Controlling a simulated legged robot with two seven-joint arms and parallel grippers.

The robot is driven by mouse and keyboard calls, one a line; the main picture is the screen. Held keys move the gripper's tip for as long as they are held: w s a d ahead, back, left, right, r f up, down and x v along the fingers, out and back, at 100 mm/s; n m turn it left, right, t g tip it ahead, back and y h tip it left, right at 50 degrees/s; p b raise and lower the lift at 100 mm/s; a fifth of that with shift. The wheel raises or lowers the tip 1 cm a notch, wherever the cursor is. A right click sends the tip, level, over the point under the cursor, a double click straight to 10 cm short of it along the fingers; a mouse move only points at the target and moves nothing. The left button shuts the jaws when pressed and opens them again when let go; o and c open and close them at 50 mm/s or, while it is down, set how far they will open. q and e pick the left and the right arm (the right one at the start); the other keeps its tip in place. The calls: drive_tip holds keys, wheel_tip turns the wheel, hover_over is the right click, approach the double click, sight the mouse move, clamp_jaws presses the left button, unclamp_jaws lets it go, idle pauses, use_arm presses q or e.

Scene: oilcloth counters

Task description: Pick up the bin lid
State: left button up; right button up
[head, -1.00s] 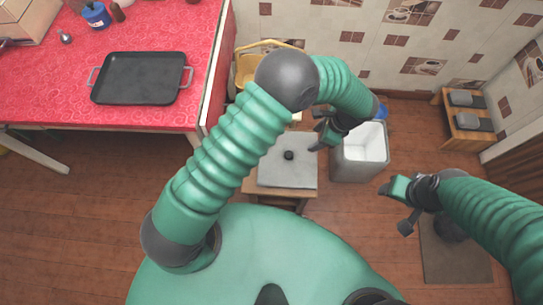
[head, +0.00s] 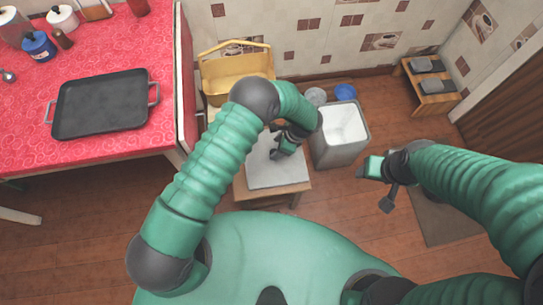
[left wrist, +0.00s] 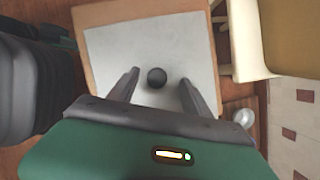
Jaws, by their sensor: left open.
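The bin lid (head: 265,177) is a flat light-grey square lying on a small wooden stool (head: 292,194). In the left wrist view the lid (left wrist: 110,55) has a round black knob (left wrist: 157,78) at its middle. My left gripper (head: 284,150) is over the lid and hides the knob in the head view. In the left wrist view my left gripper (left wrist: 159,80) is open, with one finger on either side of the knob and a gap on both sides. My right gripper (head: 378,184) is open and empty, off to the right of the stool.
A grey bin (head: 340,152) with a white inside stands open right of the stool. A yellow chair (head: 222,80) is behind it. The red counter (head: 110,160) on the left bears a dark tray (head: 100,105). A low shelf (head: 432,92) stands at the far right wall.

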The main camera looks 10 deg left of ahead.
sight(273, 152)
use_arm(q)
drive_tip(key=f, duration=0.3)
drive_tip(key=shift+s, duration=0.2)
drive_tip(key=shift+w+d+f, duration=0.1)
drive_tip(key=shift+d+f, duration=0.05)
drive_tip(key=shift+d, duration=0.05)
drive_tip(key=shift+a, duration=0.35)
drive_tip(key=c, duration=0.3)
drive_tip(key=shift+a, duration=0.2)
drive_tip(key=c, duration=0.5)
drive_tip(key=shift+d, duration=0.2)
clamp_jaws()
drive_tip(key=shift+d, duration=0.15)
use_arm(e)
drive_tip(key=shift+d+f, duration=0.55)
drive_tip(key=shift+d, duration=0.35)
use_arm(q)
drive_tip(key=shift+a, duration=0.2)
use_arm(e)
drive_tip(key=shift+a, duration=0.3)
use_arm(q)
drive_tip(key=shift+d, duration=0.1)
use_arm(e)
drive_tip(key=shift+d, duration=0.1)
